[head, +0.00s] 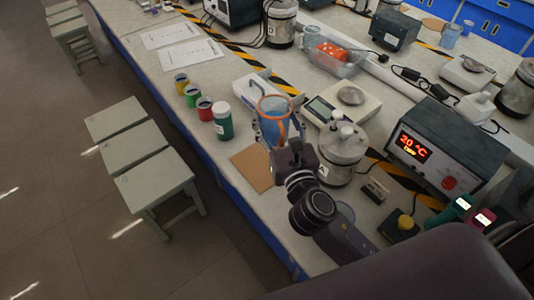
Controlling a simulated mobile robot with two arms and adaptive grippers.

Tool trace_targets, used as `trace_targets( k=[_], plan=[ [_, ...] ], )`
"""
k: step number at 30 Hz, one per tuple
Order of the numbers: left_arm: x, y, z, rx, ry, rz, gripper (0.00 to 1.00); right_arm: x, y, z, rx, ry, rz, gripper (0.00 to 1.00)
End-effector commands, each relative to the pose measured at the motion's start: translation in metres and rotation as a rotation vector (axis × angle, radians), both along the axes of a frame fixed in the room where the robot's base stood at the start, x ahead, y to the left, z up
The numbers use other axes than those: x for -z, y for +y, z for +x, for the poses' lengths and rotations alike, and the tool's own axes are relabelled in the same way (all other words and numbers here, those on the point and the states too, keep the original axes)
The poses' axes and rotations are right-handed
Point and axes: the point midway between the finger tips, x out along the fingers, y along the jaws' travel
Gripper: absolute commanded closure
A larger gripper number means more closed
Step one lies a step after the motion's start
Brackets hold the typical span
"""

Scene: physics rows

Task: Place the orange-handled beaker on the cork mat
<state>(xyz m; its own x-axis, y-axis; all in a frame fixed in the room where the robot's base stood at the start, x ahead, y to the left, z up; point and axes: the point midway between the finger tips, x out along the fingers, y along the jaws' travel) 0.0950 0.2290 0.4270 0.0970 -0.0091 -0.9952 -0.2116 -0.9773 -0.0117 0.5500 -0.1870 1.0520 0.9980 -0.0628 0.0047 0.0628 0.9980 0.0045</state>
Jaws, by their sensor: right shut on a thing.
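The orange-handled beaker (273,108) is blue and see-through, with an orange rim and orange at its side. My right gripper (281,138) is shut on it and holds it upright, by the far right corner of the cork mat. The square brown cork mat (251,171) lies at the front edge of the bench, left of my gripper and nearer than the beaker. My wrist covers part of the mat's right side. Whether the beaker's base touches anything is hidden. My left gripper is not in view.
A green jar (222,122) and several small colored jars stand left of the beaker. A lidded metal vessel (342,150) stands close right of my gripper, with a balance (359,98) behind it. A display box (437,150) is further right. Stools (150,172) stand off the bench.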

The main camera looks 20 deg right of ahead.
Motion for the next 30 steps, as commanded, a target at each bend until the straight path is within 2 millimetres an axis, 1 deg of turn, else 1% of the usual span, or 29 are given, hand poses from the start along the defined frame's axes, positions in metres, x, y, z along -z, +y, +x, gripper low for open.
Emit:
trace_targets(
  k=[1, 3, 6, 8, 11, 16, 18, 20, 21, 23, 24, 27, 30],
  plan=[
    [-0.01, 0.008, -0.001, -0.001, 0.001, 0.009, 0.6, -0.017, 0.003, 0.014, -0.003, -0.006, 0.001, 0.84],
    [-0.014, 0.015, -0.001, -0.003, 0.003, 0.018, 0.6, -0.026, 0.005, 0.028, -0.008, -0.003, -0.001, 0.84],
    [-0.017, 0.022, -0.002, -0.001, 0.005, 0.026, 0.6, -0.032, 0.009, 0.04, -0.015, 0.002, -0.002, 0.84],
    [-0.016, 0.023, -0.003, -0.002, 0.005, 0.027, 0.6, -0.031, 0.01, 0.044, -0.016, 0.004, -0.003, 0.84],
    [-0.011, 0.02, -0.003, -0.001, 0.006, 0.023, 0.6, -0.015, 0.01, 0.046, -0.017, 0.009, -0.002, 0.84],
    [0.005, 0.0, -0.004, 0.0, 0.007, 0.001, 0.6, 0.031, 0.01, 0.045, -0.015, 0.013, 0.0, 0.84],
    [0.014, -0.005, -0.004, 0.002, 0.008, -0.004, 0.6, 0.052, 0.011, 0.045, -0.015, 0.01, 0.002, 0.84],
    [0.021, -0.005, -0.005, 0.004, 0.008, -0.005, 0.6, 0.068, 0.011, 0.045, -0.016, 0.012, 0.001, 0.84],
    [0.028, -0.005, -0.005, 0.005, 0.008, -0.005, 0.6, 0.08, 0.01, 0.045, -0.015, 0.01, 0.0, 0.84],
    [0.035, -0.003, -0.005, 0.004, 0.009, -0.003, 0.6, 0.093, 0.011, 0.045, -0.017, 0.01, 0.001, 0.84],
    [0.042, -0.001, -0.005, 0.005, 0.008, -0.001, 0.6, 0.103, 0.011, 0.045, -0.016, 0.008, 0.0, 0.84],
    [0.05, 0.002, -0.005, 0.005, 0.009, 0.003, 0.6, 0.118, 0.011, 0.045, -0.017, 0.008, -0.001, 0.84],
    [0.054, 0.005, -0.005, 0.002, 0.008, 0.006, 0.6, 0.124, 0.011, 0.045, -0.018, 0.005, -0.003, 0.84]
  ],
)
